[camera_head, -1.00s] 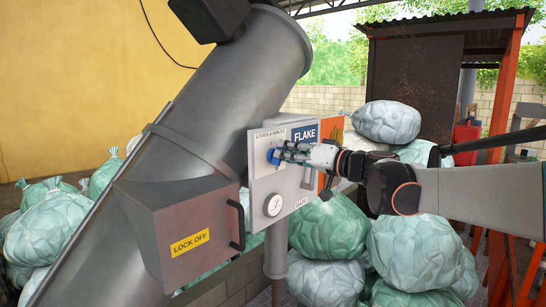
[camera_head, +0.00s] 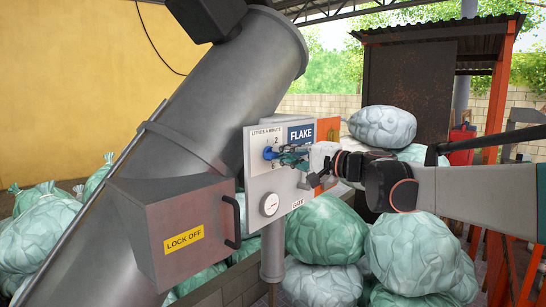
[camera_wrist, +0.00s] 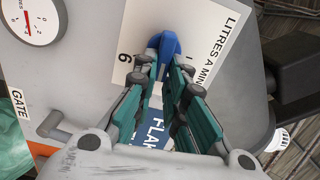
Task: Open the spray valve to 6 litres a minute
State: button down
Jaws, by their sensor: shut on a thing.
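My gripper (camera_head: 277,156) is shut on the blue knob, reaching in from the right. In the wrist view the blue knob (camera_wrist: 171,43) shows between and just past the fingertips of my gripper (camera_wrist: 165,62). A printed 6 (camera_wrist: 124,58) lies left of the knob there, and part of another mark lies to its right. The fingers hide much of the scale, and I cannot tell the exact setting.
A "LOCK OFF" box (camera_head: 185,235) with a handle stands left. Full bags (camera_head: 325,230) are piled below and behind.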

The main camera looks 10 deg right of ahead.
jog(key=m, duration=0.4)
jog(key=f+m+b, duration=0.1)
jog(key=m, duration=0.3)
jog(key=f+m+b, duration=0.1)
jog(key=m, duration=0.3)
jog(key=shift+s+a+m, duration=0.3)
jog(key=shift+s+a, duration=0.05)
dwell(0.4)
jog(key=c, duration=1.6)
grip_release()
jog(key=shift+c, duration=0.2)
jog(key=shift+r, duration=0.15)
